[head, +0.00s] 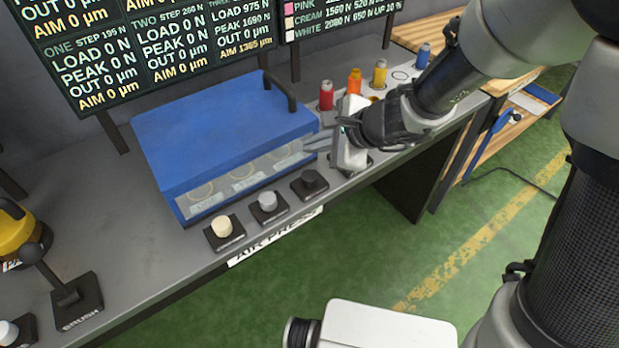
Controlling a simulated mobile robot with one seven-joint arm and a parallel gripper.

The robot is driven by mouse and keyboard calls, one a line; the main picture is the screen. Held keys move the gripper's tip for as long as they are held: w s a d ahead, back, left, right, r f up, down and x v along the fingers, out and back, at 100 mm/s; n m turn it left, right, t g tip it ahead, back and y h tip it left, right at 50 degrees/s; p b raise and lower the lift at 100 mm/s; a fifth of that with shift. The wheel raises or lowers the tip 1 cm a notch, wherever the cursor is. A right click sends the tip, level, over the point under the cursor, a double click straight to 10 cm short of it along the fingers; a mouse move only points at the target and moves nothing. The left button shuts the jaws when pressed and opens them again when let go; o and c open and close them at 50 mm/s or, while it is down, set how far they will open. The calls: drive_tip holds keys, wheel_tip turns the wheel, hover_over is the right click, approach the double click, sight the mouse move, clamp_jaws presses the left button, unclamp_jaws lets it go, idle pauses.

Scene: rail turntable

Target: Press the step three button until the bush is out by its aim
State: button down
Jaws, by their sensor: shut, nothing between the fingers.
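A row of knob-topped buttons stands along the bench front before the blue-lidded press (215,125): a cream one (222,226), a grey one (268,202) and a dark one (311,181). Their labels are too small to read, so I cannot tell which is step three. My gripper (318,143) is shut and empty, at the right end of the press. I cannot tell whether it touches anything. The bush is not clear behind the press's front window.
Red (326,96), orange (354,82) and yellow (380,73) bottles stand behind my gripper. A brush lever (68,290) stands at left.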

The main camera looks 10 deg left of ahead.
drive_tip(key=b, duration=0.3)
hover_over(314, 178)
wheel_tip(314, 178, down, 5)
drive_tip(key=shift+r, duration=0.15)
drive_tip(key=shift+f+b, duration=0.7)
drive_tip(key=shift+b, duration=0.15)
drive_tip(key=shift+f, duration=0.1)
idle(0.9)
drive_tip(key=shift+f+b, duration=0.3)
drive_tip(key=shift+b, duration=0.3)
drive_tip(key=shift+f+b, duration=0.6)
drive_tip(key=shift+b, duration=0.1)
idle(0.5)
drive_tip(key=shift+r, duration=0.1)
drive_tip(key=shift+r+p, duration=0.8)
drive_tip(key=shift+r, duration=0.15)
